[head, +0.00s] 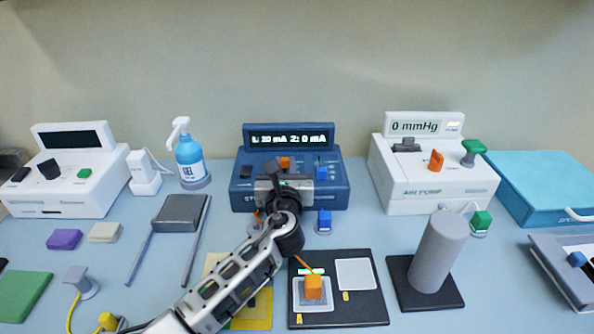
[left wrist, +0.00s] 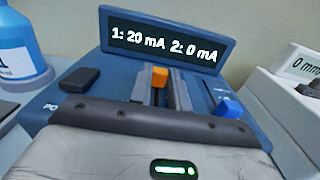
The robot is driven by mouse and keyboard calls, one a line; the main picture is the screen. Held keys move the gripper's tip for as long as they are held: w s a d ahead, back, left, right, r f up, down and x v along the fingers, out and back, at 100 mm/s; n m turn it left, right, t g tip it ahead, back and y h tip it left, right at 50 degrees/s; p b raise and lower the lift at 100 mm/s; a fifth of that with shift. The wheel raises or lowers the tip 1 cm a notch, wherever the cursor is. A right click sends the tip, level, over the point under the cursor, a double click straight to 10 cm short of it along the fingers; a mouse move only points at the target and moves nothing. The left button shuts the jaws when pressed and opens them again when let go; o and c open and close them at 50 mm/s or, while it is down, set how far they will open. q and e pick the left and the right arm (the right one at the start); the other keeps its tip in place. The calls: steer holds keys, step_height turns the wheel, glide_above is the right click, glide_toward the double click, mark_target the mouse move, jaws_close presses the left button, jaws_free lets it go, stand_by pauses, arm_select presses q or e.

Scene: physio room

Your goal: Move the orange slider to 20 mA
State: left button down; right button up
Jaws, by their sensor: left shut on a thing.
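The blue stimulator (head: 245,185) stands at the back middle of the table. Its display (head: 290,137) reads 1: 20 mA and 2: 0 mA, clearer in the left wrist view (left wrist: 165,45). The orange slider (head: 285,162) is on its sloped top; the knob also shows in the left wrist view (left wrist: 160,77). My left gripper (left wrist: 161,92) reaches over the front of the box and is shut on the orange slider, its fingers partly hidden by the gripper body. The blue slider (head: 321,172) is to the right, apart from the gripper. My right gripper is not in view.
A black rocker (left wrist: 80,79) is left of the slider. A gel bottle (head: 190,158) stands left of the stimulator, and an air pump (head: 430,180) stands right. A grey cylinder (head: 440,250) and a black board (head: 370,305) are in front.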

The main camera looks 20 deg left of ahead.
arm_select(q)
steer(key=c, duration=1.3)
jaws_free()
steer(key=shift+s, duration=0.1)
steer(key=v, duration=1.6)
steer(key=shift+r, duration=0.1)
